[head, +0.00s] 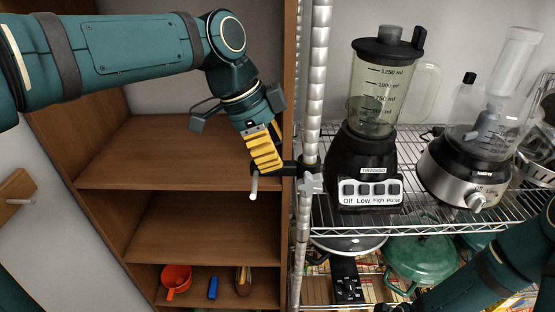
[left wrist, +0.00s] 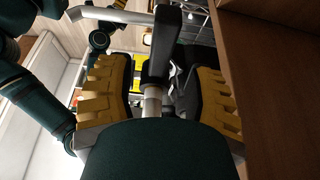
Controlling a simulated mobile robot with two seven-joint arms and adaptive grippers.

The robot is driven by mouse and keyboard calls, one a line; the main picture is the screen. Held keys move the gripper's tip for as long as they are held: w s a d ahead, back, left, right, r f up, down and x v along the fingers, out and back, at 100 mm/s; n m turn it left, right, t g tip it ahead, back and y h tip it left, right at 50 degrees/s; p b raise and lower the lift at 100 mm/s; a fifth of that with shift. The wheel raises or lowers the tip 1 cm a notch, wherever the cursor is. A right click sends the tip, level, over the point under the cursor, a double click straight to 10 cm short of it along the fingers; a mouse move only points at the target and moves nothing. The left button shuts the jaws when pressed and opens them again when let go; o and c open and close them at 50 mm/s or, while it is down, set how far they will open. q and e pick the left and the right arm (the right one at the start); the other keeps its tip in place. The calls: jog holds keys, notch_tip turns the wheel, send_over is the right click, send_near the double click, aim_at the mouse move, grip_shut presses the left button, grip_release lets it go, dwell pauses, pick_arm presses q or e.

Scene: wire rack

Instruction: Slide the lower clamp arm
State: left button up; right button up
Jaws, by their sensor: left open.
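A black clamp arm (head: 289,169) with a pale rod end (head: 254,186) sticks out to the left from a grey clamp on the rack's front post (head: 311,180). No second clamp arm shows on the post. My left gripper (head: 264,150) has yellow fingers and is right at the clamp arm, partly hiding it. In the left wrist view, the open left gripper (left wrist: 158,95) has one finger on each side of the black clamp arm (left wrist: 161,45), with gaps visible. My right arm enters at the lower right; its gripper is not visible.
A wooden shelf unit (head: 190,190) stands close to the left of the post. It holds an orange cup (head: 176,279) low down. On the wire rack (head: 440,215) stand a blender (head: 366,170) and a food processor (head: 464,172). A green pot (head: 420,262) sits below.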

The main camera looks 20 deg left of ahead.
pick_arm(q)
jog(key=v, duration=0.9)
jog(key=shift+f, duration=0.1)
jog(key=shift+s, duration=0.1)
